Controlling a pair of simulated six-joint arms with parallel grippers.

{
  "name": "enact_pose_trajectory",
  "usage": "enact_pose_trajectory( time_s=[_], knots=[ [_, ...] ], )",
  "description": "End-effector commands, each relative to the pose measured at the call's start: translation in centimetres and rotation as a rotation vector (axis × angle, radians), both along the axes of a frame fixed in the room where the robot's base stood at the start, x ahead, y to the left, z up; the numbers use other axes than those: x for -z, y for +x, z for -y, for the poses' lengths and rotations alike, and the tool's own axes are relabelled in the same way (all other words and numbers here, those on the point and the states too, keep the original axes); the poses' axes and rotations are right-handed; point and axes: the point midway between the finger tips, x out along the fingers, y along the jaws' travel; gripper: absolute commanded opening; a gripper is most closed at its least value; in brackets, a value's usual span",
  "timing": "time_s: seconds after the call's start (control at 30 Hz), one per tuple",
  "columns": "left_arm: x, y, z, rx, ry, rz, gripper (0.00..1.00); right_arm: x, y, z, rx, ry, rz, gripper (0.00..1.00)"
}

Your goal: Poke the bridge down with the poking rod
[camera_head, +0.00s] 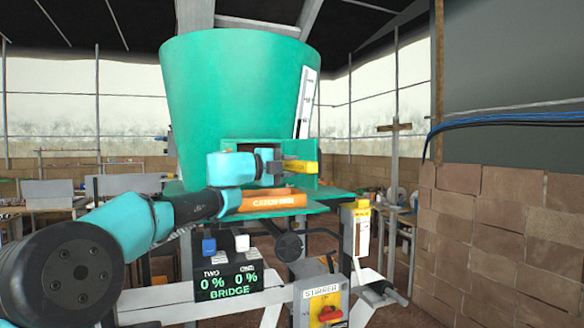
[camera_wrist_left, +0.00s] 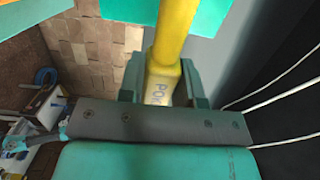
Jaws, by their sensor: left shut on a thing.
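My left gripper (camera_head: 278,167) is in front of the square opening low on the green hopper (camera_head: 235,85). It is shut on the yellow poking rod (camera_head: 301,167), whose yellow end sticks out to the right of the fingers. In the left wrist view the rod (camera_wrist_left: 176,35) runs up and away between the two fingers (camera_wrist_left: 160,85), with partly hidden lettering on its handle. The bridge itself does not show; any paper inside the hopper is hidden. My right gripper is not in view.
An orange lettered tray (camera_head: 272,201) lies on the green shelf below the opening. A display (camera_head: 229,281) reads TWO 0 %, ONE 0 %, BRIDGE. A panel with a red knob (camera_head: 330,314) stands lower right. A brick wall (camera_head: 500,220) is at right.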

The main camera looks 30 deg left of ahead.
Motion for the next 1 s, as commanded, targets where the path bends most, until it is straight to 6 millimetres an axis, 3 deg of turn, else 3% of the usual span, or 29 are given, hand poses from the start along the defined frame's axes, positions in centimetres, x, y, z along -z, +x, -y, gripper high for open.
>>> enact_pose_trajectory(
  time_s=[0.37, 1.0],
  knots=[
    [-0.1, -0.2, 0.3, 0.002, 0.000, 0.001, 0.08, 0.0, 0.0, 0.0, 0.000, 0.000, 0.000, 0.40],
    [-0.1, -2.1, 3.7, 0.002, 0.000, 0.001, 0.08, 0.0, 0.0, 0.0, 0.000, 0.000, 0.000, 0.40]
  ],
)
